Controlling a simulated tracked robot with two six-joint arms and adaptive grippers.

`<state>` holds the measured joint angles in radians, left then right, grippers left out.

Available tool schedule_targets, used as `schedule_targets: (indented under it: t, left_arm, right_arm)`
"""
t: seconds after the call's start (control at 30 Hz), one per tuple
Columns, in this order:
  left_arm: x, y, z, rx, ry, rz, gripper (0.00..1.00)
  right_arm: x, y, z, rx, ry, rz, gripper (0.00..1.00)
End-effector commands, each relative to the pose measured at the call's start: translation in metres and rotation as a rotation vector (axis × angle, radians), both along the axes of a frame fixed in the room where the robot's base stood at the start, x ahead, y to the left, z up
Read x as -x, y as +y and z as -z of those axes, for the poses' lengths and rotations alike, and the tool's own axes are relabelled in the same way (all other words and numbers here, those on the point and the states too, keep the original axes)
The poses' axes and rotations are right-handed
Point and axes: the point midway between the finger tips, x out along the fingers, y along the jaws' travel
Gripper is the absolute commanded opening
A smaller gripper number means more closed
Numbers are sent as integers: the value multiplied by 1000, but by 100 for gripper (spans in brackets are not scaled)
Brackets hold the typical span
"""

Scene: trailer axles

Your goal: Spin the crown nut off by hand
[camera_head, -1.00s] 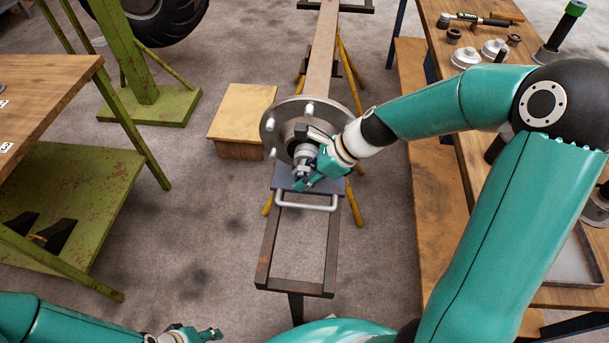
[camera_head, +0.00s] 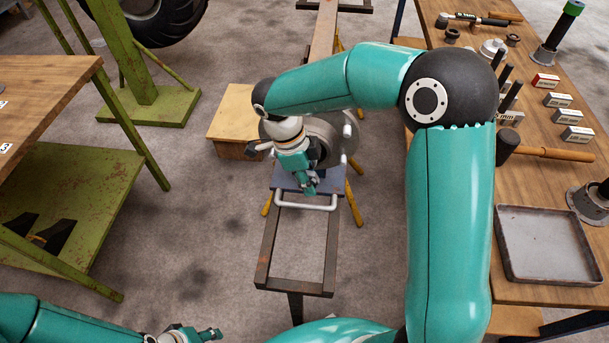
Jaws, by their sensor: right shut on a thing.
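The hub (camera_head: 345,133) with its studs sits at the near end of the axle beam, largely covered by my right arm. My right gripper (camera_head: 311,184) is in front of the hub's spindle end, above the blue plate (camera_head: 325,187) of the stand. It is shut on a small part at the hub's middle, taken as the crown nut, which its fingers hide. My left gripper (camera_head: 208,334) is low at the bottom edge, far from the hub; its finger opening is not clear.
The right bench holds a grey tray (camera_head: 545,245), a hammer (camera_head: 540,152), several small boxes (camera_head: 558,99) and a torque wrench (camera_head: 475,19). A wooden step (camera_head: 232,112) stands left of the hub. A green-framed table (camera_head: 60,190) is at left. The floor between is clear.

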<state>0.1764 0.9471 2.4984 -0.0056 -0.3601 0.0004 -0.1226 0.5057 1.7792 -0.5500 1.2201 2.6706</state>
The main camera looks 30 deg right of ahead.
Motion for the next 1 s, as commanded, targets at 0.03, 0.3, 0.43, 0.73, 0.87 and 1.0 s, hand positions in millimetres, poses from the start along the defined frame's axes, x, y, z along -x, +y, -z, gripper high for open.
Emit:
schedule_targets:
  t: [0.03, 0.3, 0.43, 0.73, 0.87, 1.0]
  left_arm:
    - [0, 0, 0, 0, 0, 0, 40]
    - [0, 0, 7, 0, 0, 0, 40]
    - [0, 0, 10, 0, 0, 0, 40]
    - [0, 0, 18, 0, 0, 0, 40]
    - [0, 0, 21, 0, 0, 0, 40]
    - [0, 0, 24, 0, 0, 0, 40]
  right_arm:
    - [-19, 4, 3, -34, -83, -11, 0]
    - [-13, 10, 4, -37, -88, -18, 0]
    - [-8, 15, 4, -39, -86, -19, 0]
    - [6, 22, 4, -38, -81, -13, 0]
    - [12, 26, 4, -38, -79, -12, 0]
    - [18, 30, 4, -38, -78, -12, 0]
